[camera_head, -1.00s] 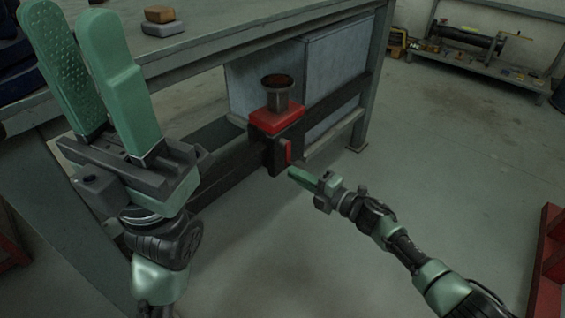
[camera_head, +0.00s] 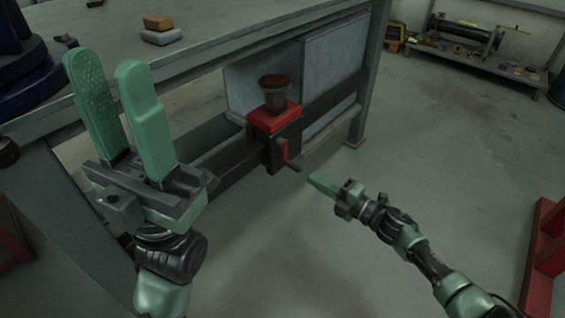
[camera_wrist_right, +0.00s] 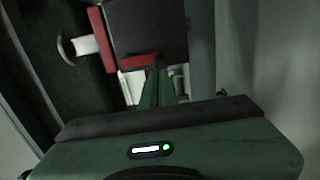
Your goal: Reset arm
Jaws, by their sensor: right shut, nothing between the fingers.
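My right gripper (camera_head: 314,181) is shut and empty. It hangs over open floor, to the lower right of a red and black fixture (camera_head: 272,122) and apart from it. In the right wrist view its green fingers (camera_wrist_right: 158,86) are together, with red and black parts of the fixture beyond them. My left gripper (camera_head: 103,64) is open and empty, its two green fingers upright and spread in front of the bench. The fixture carries a dark cup-like part (camera_head: 274,92) on top and a small red handle with a dark end (camera_head: 289,160) at its side.
A grey workbench (camera_head: 220,45) runs across the back left, with two small blocks (camera_head: 160,30) on top. A blue round object (camera_head: 25,70) stands at its left. A red frame (camera_head: 545,250) is at the right edge. The floor between is clear.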

